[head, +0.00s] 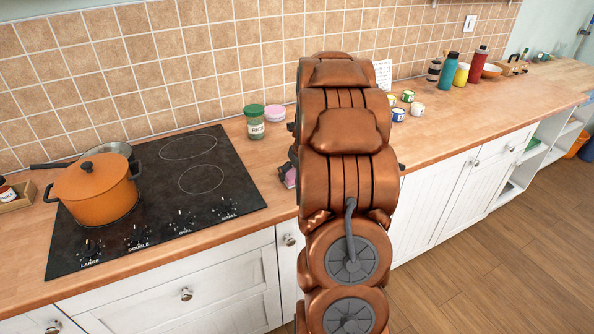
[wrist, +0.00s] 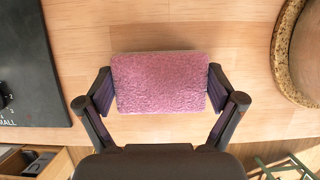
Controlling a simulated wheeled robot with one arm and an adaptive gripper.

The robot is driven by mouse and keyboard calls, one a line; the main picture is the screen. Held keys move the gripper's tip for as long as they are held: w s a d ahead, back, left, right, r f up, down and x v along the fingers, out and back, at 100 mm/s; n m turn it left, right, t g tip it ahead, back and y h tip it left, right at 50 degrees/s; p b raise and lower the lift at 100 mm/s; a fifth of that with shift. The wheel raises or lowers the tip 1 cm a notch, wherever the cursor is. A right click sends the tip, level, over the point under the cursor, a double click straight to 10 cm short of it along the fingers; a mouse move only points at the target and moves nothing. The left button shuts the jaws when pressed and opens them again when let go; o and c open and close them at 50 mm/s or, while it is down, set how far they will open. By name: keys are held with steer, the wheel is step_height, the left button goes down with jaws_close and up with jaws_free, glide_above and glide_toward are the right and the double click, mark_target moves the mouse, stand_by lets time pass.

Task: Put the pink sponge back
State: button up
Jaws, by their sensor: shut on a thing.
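The pink sponge (wrist: 160,82) is held between the two dark fingers of my gripper (wrist: 159,88) in the wrist view. The fingers press on its left and right ends. The sponge lies flat to the camera over the wooden counter; I cannot tell whether it touches the counter. In the head view my arm hides most of the gripper, and only a small pink patch (head: 290,177) shows at the arm's left edge, above the counter's front part.
The black cooktop (head: 170,195) with an orange pot (head: 95,190) is left of my arm. A green-lidded jar (head: 254,122) and a pink-lidded container (head: 275,113) stand behind. A round-rimmed object (wrist: 290,60) is close on the right in the wrist view. Small cups (head: 408,96) stand right of my arm.

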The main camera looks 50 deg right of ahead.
steer(key=shift+f, duration=0.15)
steer(key=o, duration=0.8)
steer(key=shift+c, duration=0.2)
